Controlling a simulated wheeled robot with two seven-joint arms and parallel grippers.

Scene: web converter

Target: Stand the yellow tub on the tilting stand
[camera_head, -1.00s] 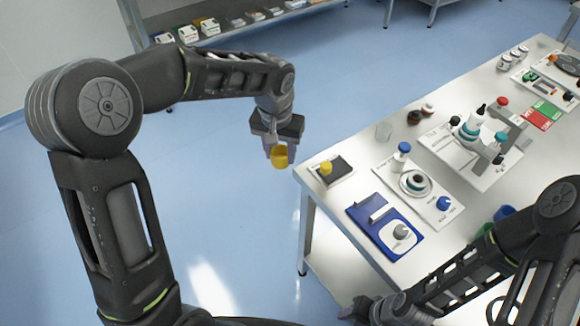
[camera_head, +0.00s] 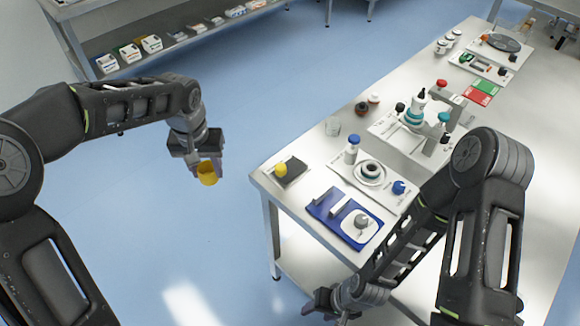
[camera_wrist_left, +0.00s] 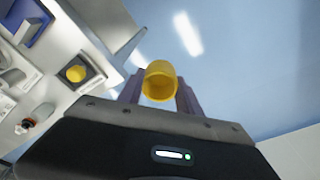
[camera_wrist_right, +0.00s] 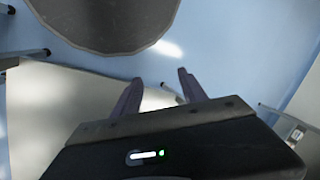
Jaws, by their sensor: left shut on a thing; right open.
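The yellow tub (camera_head: 209,175) is held by my left gripper (camera_head: 207,166) in the air over the floor, left of the bench corner. In the left wrist view the tub (camera_wrist_left: 159,82) sits between the two fingers, its open mouth showing. A grey stand with teal rings and a white bottle (camera_head: 413,117) is on a white base on the bench; I cannot tell for sure that it is the tilting stand. My right gripper (camera_head: 318,301) is open and empty, low by the bench's near side; its spread fingers (camera_wrist_right: 160,84) show in the right wrist view.
On the bench (camera_head: 302,150), a yellow piece (camera_head: 280,169) sits on a dark pad at the near left corner. Open floor lies left.

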